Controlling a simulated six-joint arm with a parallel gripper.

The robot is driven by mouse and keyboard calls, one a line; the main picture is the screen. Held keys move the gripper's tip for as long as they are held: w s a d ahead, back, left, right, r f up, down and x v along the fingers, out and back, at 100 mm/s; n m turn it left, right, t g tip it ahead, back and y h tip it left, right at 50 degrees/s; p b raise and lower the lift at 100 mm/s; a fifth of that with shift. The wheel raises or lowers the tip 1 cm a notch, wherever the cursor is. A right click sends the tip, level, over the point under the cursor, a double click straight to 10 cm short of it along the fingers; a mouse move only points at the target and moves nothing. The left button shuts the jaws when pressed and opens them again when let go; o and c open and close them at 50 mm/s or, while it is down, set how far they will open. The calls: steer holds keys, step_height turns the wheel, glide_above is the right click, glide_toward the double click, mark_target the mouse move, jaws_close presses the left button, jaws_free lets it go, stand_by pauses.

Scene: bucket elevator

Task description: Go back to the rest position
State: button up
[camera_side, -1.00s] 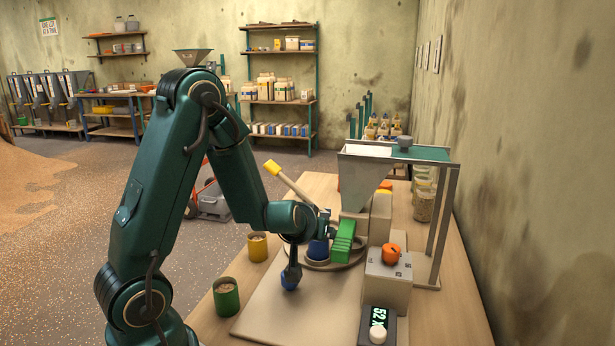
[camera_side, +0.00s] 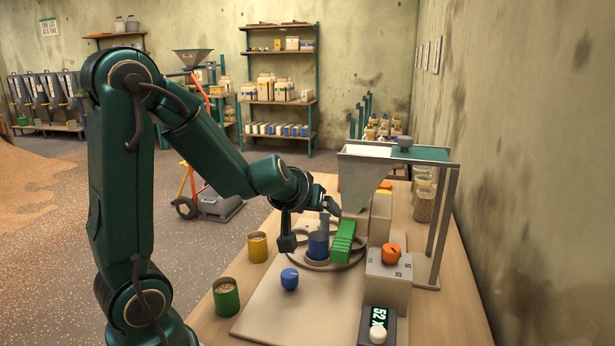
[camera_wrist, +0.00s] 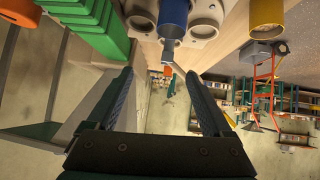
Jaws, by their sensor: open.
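My gripper (camera_wrist: 158,95) is open and empty; its two dark fingers show apart in the wrist view. In the side view it hangs at the end of my arm, above and behind the blue cup (camera_side: 318,245) and the ring of round holders (camera_side: 318,264). The blue cup also shows in the wrist view (camera_wrist: 173,14), beyond the fingertips. The blue knob (camera_side: 289,279) on the base plate stands free, apart from the gripper. The green ribbed chute (camera_side: 343,243) stands right of the blue cup.
A yellow cup (camera_side: 257,247) and a green cup (camera_side: 227,297) stand at the table's left edge. The grey hopper frame (camera_side: 437,220) and the box with the orange knob (camera_side: 391,254) stand on the right. A display (camera_side: 376,318) is at the front. Open room lies left of the table.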

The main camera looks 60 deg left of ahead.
steer(key=d+m+h, duration=0.1)
steer(key=d, duration=0.2)
steer(key=d+r+m+h, duration=0.1)
steer(key=d, duration=0.1)
steer(key=d+r+t+h, duration=0.1)
steer(key=d, duration=0.2)
steer(key=shift+s+d+r+m, duration=0.2)
steer(key=shift+d+m, duration=0.1)
steer(key=shift+m, duration=0.1)
steer(key=s+d+r+m+h, duration=0.1)
steer(key=s+d+m+h, duration=0.3)
steer(key=d, duration=0.3)
steer(key=s+d+f+m+g, duration=0.1)
steer(key=s+g, duration=0.2)
steer(key=s, duration=0.9)
steer(key=shift+d+f+m+g+y, duration=0.3)
steer(key=shift+m+g+y, duration=0.1)
